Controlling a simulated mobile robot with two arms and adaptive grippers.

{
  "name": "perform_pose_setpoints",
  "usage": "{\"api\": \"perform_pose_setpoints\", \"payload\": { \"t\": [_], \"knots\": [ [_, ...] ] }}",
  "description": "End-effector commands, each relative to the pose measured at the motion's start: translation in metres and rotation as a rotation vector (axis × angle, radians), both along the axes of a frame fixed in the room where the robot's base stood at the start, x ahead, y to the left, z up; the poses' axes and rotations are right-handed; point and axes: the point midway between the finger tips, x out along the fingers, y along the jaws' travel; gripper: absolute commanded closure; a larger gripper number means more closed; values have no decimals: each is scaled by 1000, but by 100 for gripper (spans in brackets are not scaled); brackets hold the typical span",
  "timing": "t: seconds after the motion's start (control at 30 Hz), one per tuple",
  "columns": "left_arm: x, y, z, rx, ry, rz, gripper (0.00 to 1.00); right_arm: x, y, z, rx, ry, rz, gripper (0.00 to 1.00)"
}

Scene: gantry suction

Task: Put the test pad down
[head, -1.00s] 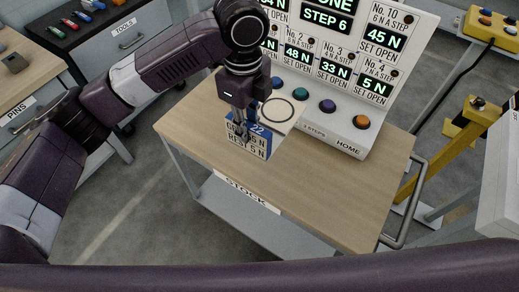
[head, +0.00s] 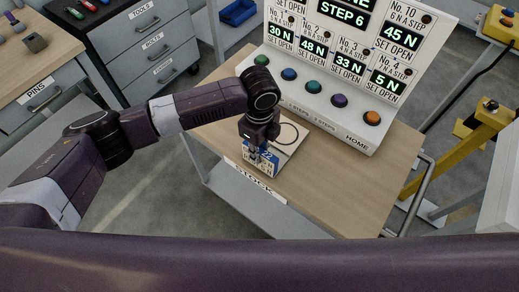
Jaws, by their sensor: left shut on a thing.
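My left gripper (head: 262,153) points down over the front part of the stock table (head: 340,190) and is shut on the test pad (head: 291,141). The pad is a pale plate with a dark ring on top and a blue-and-white printed label at its front. The gripper covers part of the label. The pad is at or just above the wooden top; I cannot tell whether it touches. My right gripper is not in view.
A white control console (head: 345,118) with coloured buttons and force displays stands behind the pad. A grey drawer cabinet (head: 150,45) is at the upper left, beside a pins bench (head: 40,70). A yellow post (head: 455,150) stands right of the table. The table's right front is clear.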

Motion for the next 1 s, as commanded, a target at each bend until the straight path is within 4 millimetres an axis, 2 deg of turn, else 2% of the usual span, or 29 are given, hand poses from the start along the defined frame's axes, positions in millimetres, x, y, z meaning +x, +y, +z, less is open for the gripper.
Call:
{"api": "perform_pose_setpoints", "payload": {
  "t": [0.17, 0.2, 0.33, 0.6, 0.73, 0.87, 1.0],
  "knots": [
    [0, -1, 1, -1, -1, -1, 100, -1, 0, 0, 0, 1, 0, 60],
    [0, 0, 0, 1, 1, 0, 80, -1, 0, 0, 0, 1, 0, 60],
    [0, 0, 0, 1, 1, 0, 65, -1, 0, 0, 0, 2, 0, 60],
    [0, 0, 1, 0, 0, 0, 64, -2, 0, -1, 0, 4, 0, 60],
    [0, 0, 8, -1, -1, 0, 64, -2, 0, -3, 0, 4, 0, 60],
    [1, -1, 28, -3, -4, -2, 64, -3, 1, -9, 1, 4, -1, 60],
    [1, -1, 59, -2, -3, -1, 64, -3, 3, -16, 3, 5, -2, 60]
  ]
}}
